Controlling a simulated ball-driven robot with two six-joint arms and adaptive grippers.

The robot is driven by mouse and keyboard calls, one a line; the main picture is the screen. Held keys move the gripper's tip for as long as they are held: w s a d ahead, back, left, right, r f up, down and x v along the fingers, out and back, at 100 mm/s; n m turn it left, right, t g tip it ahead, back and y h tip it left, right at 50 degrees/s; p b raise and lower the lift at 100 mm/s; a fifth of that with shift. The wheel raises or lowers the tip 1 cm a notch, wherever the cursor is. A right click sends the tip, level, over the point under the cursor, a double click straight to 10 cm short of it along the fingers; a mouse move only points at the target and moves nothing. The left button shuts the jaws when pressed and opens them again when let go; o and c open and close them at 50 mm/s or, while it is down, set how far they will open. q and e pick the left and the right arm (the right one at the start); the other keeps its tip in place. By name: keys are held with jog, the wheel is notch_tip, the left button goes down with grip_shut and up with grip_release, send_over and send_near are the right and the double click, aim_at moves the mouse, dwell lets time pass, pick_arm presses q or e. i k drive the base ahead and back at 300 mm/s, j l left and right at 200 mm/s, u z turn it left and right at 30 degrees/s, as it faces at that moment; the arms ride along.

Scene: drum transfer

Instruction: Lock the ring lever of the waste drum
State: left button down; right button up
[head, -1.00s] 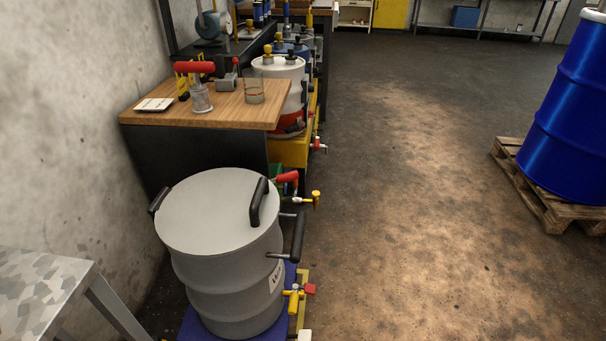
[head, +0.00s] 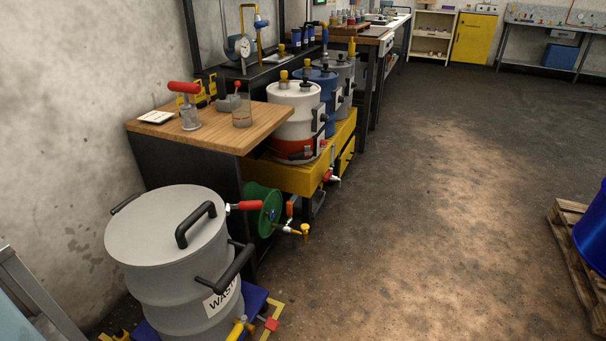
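The grey waste drum (head: 165,275) stands at the lower left in the head view, upright, with a label starting "WAS" (head: 222,297). Its lid (head: 150,222) is on, with a black handle (head: 196,224) on top. Another black handle (head: 226,266) sticks out from the right side. A red-gripped lever (head: 245,206) with a silver end points right beside the lid's right edge. I cannot tell whether it is joined to the drum or to the things behind. Neither of my grippers is in view.
The drum stands on a blue base (head: 258,297) with yellow parts. Behind it are a wooden-topped bench (head: 215,135), a green wheel-like part (head: 264,211) and a yellow-handled valve (head: 305,231). A pallet (head: 570,240) with a blue drum (head: 594,235) stands right. The floor between is clear.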

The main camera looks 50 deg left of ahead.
aim_at(251, 205)
jog(key=i+l+u, duration=0.2)
jog(key=i, duration=0.3)
jog(key=i+l+u, duration=0.2)
jog(key=i, duration=0.3)
jog(key=i+j+u, duration=0.15)
jog(key=u, duration=0.3)
jog(key=i+u, duration=0.2)
jog(key=u, duration=0.25)
jog(key=i+u, duration=0.2)
jog(key=u, duration=0.25)
jog(key=i+u, duration=0.2)
jog(key=u, duration=0.2)
jog(key=i+l+u, duration=0.15)
jog(key=u, duration=0.3)
